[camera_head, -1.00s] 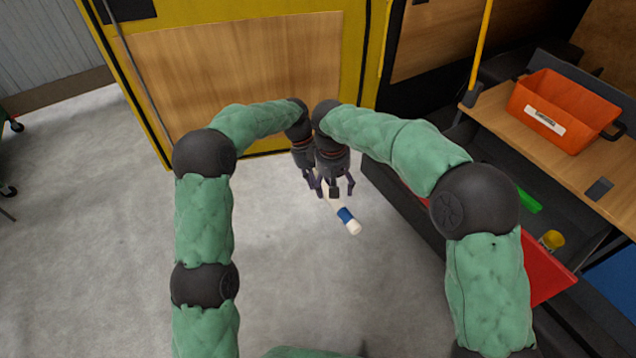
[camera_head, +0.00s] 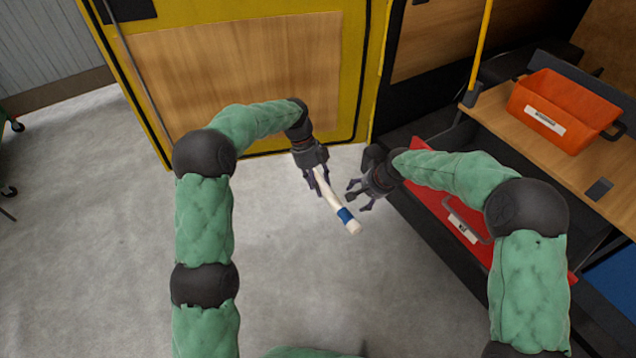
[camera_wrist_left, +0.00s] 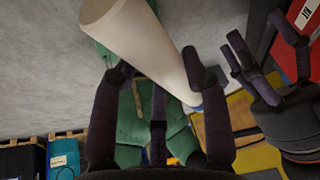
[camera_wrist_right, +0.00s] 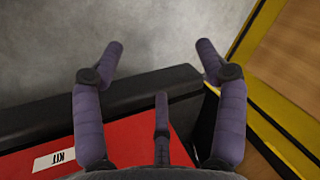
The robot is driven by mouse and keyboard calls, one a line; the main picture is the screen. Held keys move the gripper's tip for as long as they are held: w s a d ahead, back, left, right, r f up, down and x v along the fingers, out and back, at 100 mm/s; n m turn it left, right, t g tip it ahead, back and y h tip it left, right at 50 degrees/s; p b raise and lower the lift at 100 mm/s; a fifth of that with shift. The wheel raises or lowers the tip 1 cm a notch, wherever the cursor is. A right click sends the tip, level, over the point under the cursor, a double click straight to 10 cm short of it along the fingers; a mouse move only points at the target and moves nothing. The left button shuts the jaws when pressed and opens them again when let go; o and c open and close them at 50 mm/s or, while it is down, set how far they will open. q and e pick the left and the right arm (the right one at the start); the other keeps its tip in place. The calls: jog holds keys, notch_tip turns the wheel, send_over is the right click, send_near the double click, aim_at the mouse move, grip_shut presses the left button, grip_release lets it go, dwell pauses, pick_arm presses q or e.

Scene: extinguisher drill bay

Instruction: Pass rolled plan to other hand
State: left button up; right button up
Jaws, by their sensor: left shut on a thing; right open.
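The rolled plan (camera_head: 335,203) is a white tube with a blue band near its lower end. My left gripper (camera_head: 319,183) is shut on it near its upper end and holds it tilted, the banded end down to the right. In the left wrist view the plan (camera_wrist_left: 150,45) runs across between the fingers. My right gripper (camera_head: 359,194) is open and empty, just right of the plan and apart from it. It also shows in the left wrist view (camera_wrist_left: 255,55). In the right wrist view its fingers (camera_wrist_right: 160,62) are spread with nothing between them.
A red case with a KIT label (camera_head: 470,240) lies in a dark bin on the right, below my right arm. An orange bin (camera_head: 565,108) stands on a wooden bench (camera_head: 520,140). A yellow-framed wooden panel (camera_head: 240,85) is behind. The grey floor is open.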

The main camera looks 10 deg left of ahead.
jog(key=d+f+m+t, duration=0.1)
jog(key=d+f+m, duration=0.25)
jog(key=f, duration=0.45)
jog(key=s+d+f+n, duration=0.1)
jog(key=s+f+n, duration=0.1)
jog(key=s+f, duration=0.45)
jog(key=s+f+n+g, duration=0.1)
jog(key=s+f, duration=0.2)
jog(key=s, duration=0.9)
jog(key=s+d+f+n+g, duration=0.1)
jog(key=s+f+g, duration=0.1)
jog(key=s, duration=1.1)
jog(key=shift+s+d+f+g, duration=0.15)
jog(key=shift+d+f+g, duration=0.15)
jog(key=shift+f, duration=0.35)
jog(key=shift+c, duration=0.3)
